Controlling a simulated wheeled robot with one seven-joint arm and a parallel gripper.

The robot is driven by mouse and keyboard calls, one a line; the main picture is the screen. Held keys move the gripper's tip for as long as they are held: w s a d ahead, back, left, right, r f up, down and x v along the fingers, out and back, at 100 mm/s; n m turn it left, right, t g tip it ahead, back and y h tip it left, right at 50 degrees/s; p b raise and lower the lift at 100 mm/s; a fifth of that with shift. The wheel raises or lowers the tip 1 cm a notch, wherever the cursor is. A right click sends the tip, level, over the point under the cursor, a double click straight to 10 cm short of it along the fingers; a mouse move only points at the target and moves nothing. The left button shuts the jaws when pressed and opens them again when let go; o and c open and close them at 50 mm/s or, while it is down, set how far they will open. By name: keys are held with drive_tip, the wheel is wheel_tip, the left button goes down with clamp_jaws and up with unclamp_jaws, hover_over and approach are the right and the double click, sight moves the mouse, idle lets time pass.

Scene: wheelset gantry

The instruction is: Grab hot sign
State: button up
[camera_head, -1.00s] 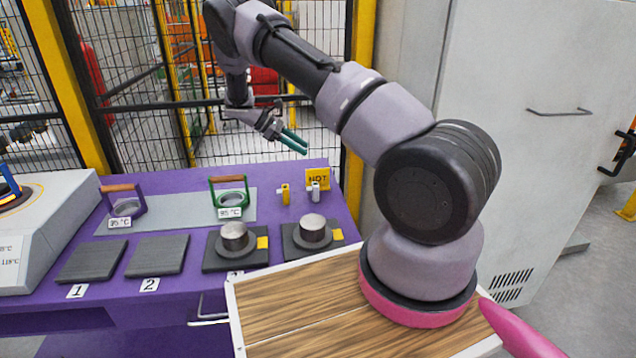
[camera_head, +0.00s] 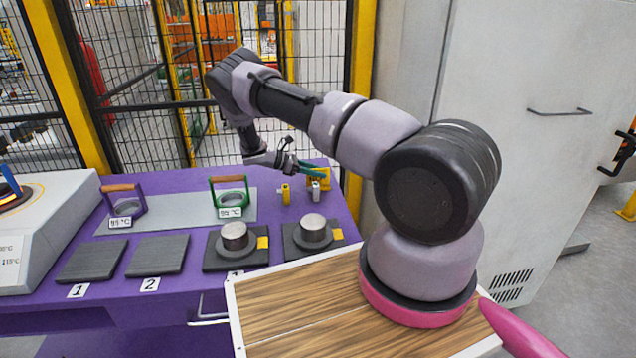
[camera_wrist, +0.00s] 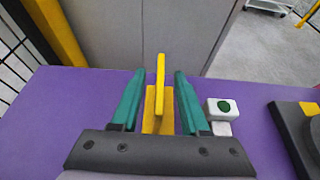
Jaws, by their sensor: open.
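The yellow hot sign (camera_head: 325,183) stands near the right edge of the purple table, partly hidden behind my gripper (camera_head: 316,173) in the head view. In the wrist view the sign (camera_wrist: 160,88) is seen nearly edge-on as a thin yellow plate on a yellow base. My gripper (camera_wrist: 160,76) is open, with one green finger on each side of the plate. A gap shows on both sides, so the fingers look apart from it. The sign's lettering is hidden.
A small white piece with a green dot (camera_wrist: 222,108) stands close beside the right finger. A small yellow piece (camera_head: 285,193) stands left of the sign. Metal cylinders on dark plates (camera_head: 313,230) are in front. A grey cabinet (camera_head: 520,130) rises to the right.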

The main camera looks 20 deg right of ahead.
sight(326, 185)
drive_tip(key=x, duration=0.3)
drive_tip(key=shift+d+f, duration=0.1)
drive_tip(key=shift+d, duration=0.05)
clamp_jaws()
